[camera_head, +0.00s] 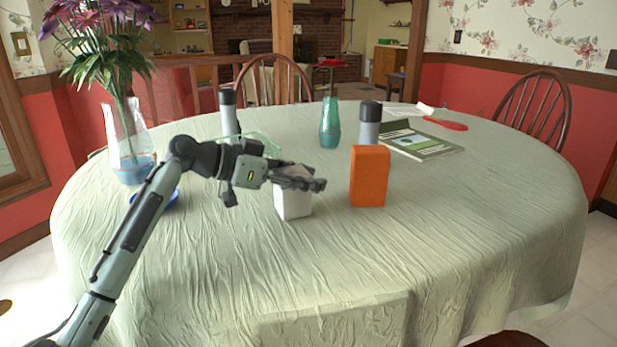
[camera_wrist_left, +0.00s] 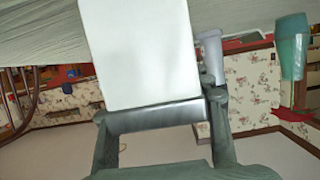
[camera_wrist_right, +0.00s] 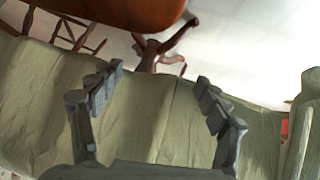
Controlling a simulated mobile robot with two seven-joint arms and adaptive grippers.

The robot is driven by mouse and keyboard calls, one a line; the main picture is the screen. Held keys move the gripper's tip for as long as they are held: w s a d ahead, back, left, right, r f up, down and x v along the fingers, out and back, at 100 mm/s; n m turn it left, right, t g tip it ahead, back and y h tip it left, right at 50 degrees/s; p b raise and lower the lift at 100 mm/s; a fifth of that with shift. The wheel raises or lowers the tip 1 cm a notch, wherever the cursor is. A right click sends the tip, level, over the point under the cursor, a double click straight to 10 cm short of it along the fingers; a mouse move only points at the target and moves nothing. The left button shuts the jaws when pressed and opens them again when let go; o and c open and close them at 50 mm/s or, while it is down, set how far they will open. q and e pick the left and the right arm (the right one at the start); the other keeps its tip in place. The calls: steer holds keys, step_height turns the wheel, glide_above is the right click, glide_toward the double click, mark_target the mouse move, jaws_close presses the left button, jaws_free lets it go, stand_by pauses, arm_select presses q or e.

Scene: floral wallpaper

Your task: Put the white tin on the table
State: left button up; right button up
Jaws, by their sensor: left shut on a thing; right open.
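The white tin (camera_head: 293,205) is a plain white box shape over the near middle of the table (camera_head: 300,270). My left gripper (camera_head: 300,180) comes in from the left and is shut on the tin near its top, covering part of it. In the left wrist view the tin (camera_wrist_left: 140,50) fills the space between the fingers. Its lower end runs out of that view, and I cannot tell whether it touches the cloth. My right gripper (camera_wrist_right: 160,78) is open and empty, with the hanging tablecloth behind it; it is not in the head view.
An orange box (camera_head: 369,177) stands just right of the tin. Behind are a teal vase (camera_head: 330,125), two grey bottles (camera_head: 369,125) (camera_head: 228,112) and a book (camera_head: 420,142). A flower vase (camera_head: 130,145) and blue plate (camera_head: 168,200) are at left. The table's front and right are clear.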

arm_select(q)
steer(key=o, duration=1.5)
steer(key=v, duration=1.2)
steer(key=shift+r, duration=0.1)
